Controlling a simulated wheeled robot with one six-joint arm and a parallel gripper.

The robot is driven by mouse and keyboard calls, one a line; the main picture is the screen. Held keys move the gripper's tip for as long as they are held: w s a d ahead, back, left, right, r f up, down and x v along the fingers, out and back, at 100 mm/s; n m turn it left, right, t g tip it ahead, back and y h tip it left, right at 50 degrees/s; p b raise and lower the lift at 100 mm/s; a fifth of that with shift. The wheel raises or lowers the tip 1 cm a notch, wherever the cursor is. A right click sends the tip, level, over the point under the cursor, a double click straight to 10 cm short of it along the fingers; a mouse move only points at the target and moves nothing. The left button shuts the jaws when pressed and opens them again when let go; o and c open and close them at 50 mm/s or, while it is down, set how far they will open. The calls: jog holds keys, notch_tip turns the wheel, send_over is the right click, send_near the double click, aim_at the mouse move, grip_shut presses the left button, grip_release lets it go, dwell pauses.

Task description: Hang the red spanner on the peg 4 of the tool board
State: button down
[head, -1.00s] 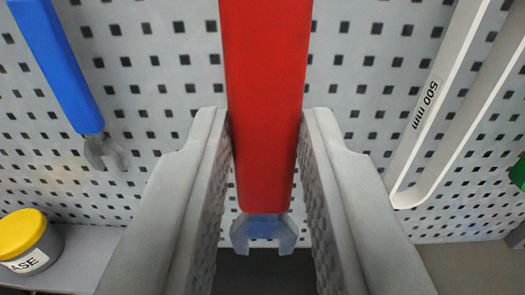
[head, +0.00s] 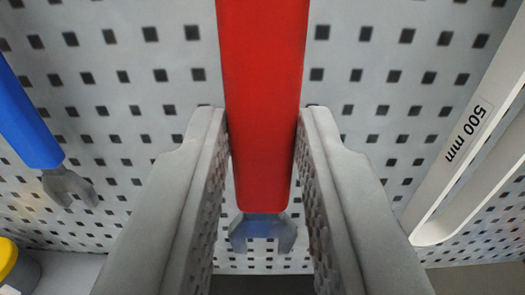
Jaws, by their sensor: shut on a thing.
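The red spanner (head: 264,110) is in the middle of the head view, with its red handle running down from the top edge. Its grey open jaw (head: 262,230) points down. My gripper (head: 264,160) is shut on the lower part of the handle, one finger on each side. The perforated tool board (head: 390,100) fills the view behind the spanner. The upper end of the spanner is out of view, and I see no peg or peg number. I cannot tell whether the spanner touches the board.
A blue spanner (head: 28,125) hangs on the board at the left. A white frame-like tool marked "500 mm" (head: 468,130) is at the right. A yellow-lidded pot (head: 8,262) stands at the lower left. The board between them is bare.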

jog(key=shift+w+f, duration=0.15)
jog(key=shift+w, duration=1.3)
jog(key=shift+w+f, duration=0.3)
jog(key=shift+w, duration=0.15)
jog(key=shift+w, duration=0.1)
jog(key=c, duration=1.2)
grip_release()
jog(key=shift+f, duration=0.1)
jog(key=shift+o, duration=0.2)
jog(key=s, duration=1.7)
jog(key=shift+s, duration=0.3)
